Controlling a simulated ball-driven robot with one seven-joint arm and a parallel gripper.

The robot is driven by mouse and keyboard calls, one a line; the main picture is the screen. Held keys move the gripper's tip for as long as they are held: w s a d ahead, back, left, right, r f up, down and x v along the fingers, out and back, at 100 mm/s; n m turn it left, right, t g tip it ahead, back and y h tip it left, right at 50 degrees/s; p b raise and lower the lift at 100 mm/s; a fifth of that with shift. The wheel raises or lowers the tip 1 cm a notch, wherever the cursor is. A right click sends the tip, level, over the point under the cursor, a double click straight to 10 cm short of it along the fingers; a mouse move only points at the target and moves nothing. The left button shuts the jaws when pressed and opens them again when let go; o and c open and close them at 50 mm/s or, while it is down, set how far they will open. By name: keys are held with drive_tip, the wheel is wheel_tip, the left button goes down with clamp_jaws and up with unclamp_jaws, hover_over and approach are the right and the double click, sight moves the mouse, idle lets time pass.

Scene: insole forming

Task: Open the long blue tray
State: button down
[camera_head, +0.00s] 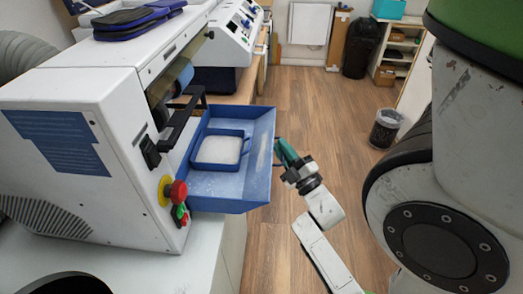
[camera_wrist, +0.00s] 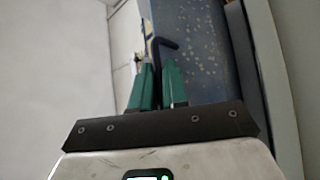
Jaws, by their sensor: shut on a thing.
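The long blue tray (camera_head: 258,140) juts out from the right side of the white machine, over the bench's edge. My gripper (camera_head: 282,152) has teal fingers and is at the tray's outer right wall. In the wrist view my gripper (camera_wrist: 158,84) is shut on a thin black bent handle (camera_wrist: 166,43), whose hooked end shows between and beyond the fingertips. The tray's speckled blue surface (camera_wrist: 202,38) lies just right of the handle. The part of the handle between the fingers is hidden.
A smaller blue square container (camera_head: 218,133) with whitish contents sits in the tray. The white machine (camera_head: 95,110) has a red button (camera_head: 177,193) near the tray. A second white machine (camera_head: 222,38) stands behind. Wooden floor (camera_head: 318,110) is clear right of the tray; a bin (camera_head: 385,128) stands farther right.

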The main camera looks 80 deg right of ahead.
drive_tip(key=shift+s+f, duration=0.1)
drive_tip(key=shift+s, duration=0.5)
drive_tip(key=c, duration=1.3)
unclamp_jaws()
drive_tip(key=b+v, duration=0.2)
drive_tip(key=v, duration=0.8)
drive_tip(key=shift+s+a+b, duration=0.25)
drive_tip(key=shift+b, duration=0.15)
drive_tip(key=shift+f, duration=0.1)
